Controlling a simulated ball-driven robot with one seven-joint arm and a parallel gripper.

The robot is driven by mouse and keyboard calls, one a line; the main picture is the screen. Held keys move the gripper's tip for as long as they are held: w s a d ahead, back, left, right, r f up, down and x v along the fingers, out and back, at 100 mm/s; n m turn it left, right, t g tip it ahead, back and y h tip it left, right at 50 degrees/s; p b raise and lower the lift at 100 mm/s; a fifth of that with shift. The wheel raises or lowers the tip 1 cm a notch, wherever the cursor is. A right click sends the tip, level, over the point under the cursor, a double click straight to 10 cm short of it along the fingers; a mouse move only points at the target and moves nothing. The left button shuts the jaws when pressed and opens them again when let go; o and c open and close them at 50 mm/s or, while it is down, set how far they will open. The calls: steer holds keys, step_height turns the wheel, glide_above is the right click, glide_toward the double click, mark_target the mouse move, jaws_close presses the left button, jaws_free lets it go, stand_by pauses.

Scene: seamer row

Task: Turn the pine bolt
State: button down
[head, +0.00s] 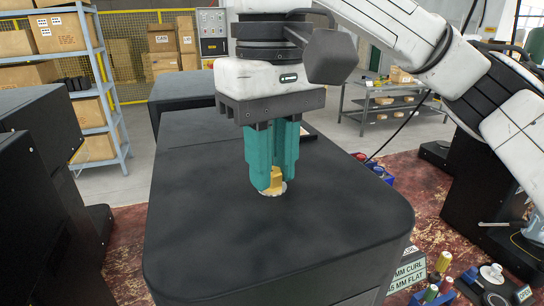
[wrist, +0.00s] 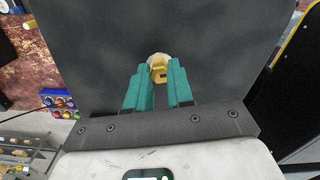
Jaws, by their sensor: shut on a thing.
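The pine bolt shows as a small yellow-tan piece (head: 275,181) on a pale round base (head: 272,192), set in the top of a black machine housing (head: 210,240). My gripper (head: 271,186), with teal fingers, points down and is shut on the yellow piece. In the wrist view the yellow piece (wrist: 158,70) sits between the fingertips (wrist: 158,74), with the pale round base (wrist: 157,59) just beyond it. The fingers hide part of the piece.
Other black machines stand at the left (head: 40,200) and right (head: 480,190). Shelves with boxes (head: 80,60) stand behind. The housing top around my gripper is clear.

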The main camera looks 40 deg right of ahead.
steer(key=c, duration=1)
jaws_free()
step_height(320, 180, up, 11)
steer(key=shift+f, duration=0.2)
